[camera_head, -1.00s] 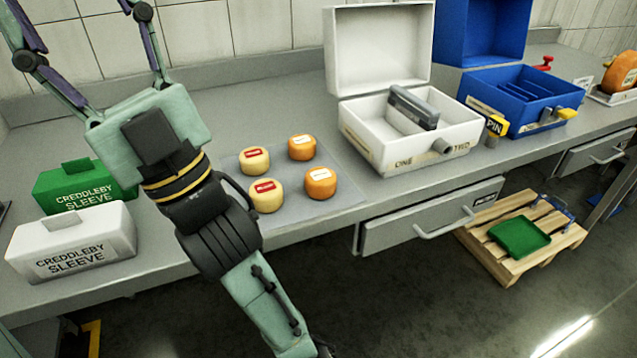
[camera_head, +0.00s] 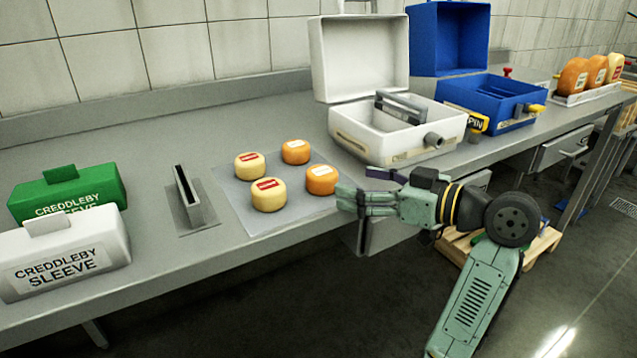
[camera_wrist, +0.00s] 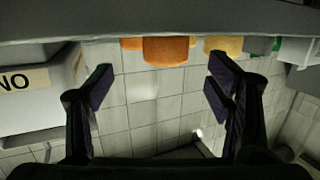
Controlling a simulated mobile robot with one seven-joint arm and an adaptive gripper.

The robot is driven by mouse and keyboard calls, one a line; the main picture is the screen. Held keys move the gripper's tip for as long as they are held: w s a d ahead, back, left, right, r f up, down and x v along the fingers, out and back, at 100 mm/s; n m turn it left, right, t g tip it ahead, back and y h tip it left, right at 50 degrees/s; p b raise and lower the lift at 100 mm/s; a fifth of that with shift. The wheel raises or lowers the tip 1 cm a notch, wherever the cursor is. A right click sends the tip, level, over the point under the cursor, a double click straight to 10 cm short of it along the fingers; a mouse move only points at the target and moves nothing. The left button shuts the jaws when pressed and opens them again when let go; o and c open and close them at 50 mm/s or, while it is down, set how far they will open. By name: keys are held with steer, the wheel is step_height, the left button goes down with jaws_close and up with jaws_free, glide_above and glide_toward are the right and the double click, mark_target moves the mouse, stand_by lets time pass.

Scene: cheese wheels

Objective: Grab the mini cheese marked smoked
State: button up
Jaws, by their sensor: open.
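Two orange mini cheeses with white labels, the near one (camera_head: 321,180) and the far one (camera_head: 296,151), and two pale yellow ones with red labels, near (camera_head: 269,195) and far (camera_head: 249,165), sit on a grey mat (camera_head: 236,206). The label words are too small to read. My gripper (camera_head: 352,192) is just right of the near orange cheese, pointing left toward it. In the wrist view, my gripper (camera_wrist: 161,88) has its fingers spread and empty. An orange cheese (camera_wrist: 167,51) shows ahead between them, with a yellow one (camera_wrist: 222,45) to its right.
An open white case (camera_head: 385,150) stands behind my gripper, with an open blue case (camera_head: 500,105) beyond. Left of the mat are a grey slotted holder (camera_head: 188,197), a white sleeve box (camera_head: 60,262) and a green one (camera_head: 95,190). Larger wheels (camera_head: 590,75) stand far right.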

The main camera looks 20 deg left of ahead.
mark_target(335, 178)
steer(key=x, duration=0.3)
steer(key=shift+r, duration=0.1)
steer(key=a+p, duration=0.1)
steer(key=a, duration=0.3)
steer(key=shift+w+a+p, duration=0.15)
steer(key=shift+a+p, duration=0.1)
steer(key=shift+p, duration=0.1)
steer(key=shift+w+a+f, duration=0.2)
steer(key=shift+a, duration=0.2)
steer(key=shift+c, duration=0.6)
steer(key=c, duration=1.2)
